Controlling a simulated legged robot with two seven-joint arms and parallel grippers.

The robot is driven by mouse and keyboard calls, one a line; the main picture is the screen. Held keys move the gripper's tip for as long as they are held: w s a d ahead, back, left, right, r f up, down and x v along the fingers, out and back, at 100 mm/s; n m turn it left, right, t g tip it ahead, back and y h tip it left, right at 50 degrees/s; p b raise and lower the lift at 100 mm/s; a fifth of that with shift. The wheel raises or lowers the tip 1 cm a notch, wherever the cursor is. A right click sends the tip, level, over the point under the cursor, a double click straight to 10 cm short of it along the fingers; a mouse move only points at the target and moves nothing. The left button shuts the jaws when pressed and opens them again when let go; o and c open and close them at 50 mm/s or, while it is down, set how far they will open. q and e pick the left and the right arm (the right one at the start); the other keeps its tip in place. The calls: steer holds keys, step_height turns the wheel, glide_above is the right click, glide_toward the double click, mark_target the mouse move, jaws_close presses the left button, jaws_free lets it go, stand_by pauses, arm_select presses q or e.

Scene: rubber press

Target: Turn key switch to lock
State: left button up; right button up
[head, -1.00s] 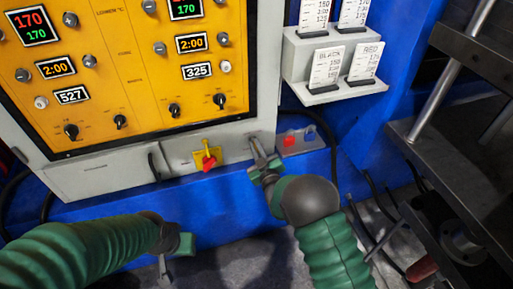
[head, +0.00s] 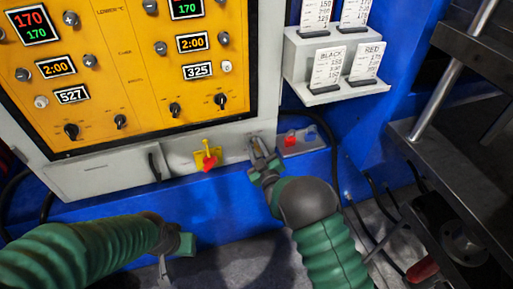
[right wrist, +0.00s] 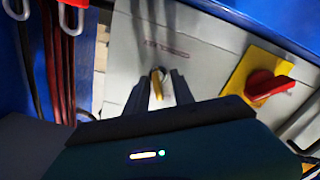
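The key switch (right wrist: 157,84) shows in the right wrist view as a small brass-coloured key on the grey panel, standing about upright. My right gripper (right wrist: 161,90) has one dark finger on each side of the key, with gaps beside it; it looks open. Contact with the key cannot be told. In the head view my right gripper (head: 257,146) is at the panel's lower right, and its fingers largely hide the key. My left gripper (head: 174,256) hangs low at the left, away from the panel; its finger opening is not clear.
A red rotary switch on a yellow plate (head: 207,157) sits left of the key switch. The yellow control panel (head: 130,60) is above. A card shelf (head: 335,93) hangs upper right.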

steer(key=p+v, duration=0.2)
steer(key=v, duration=1.4)
steer(key=shift+s+p, duration=0.35)
steer(key=shift+s, duration=0.05)
steer(key=shift+d, duration=0.1)
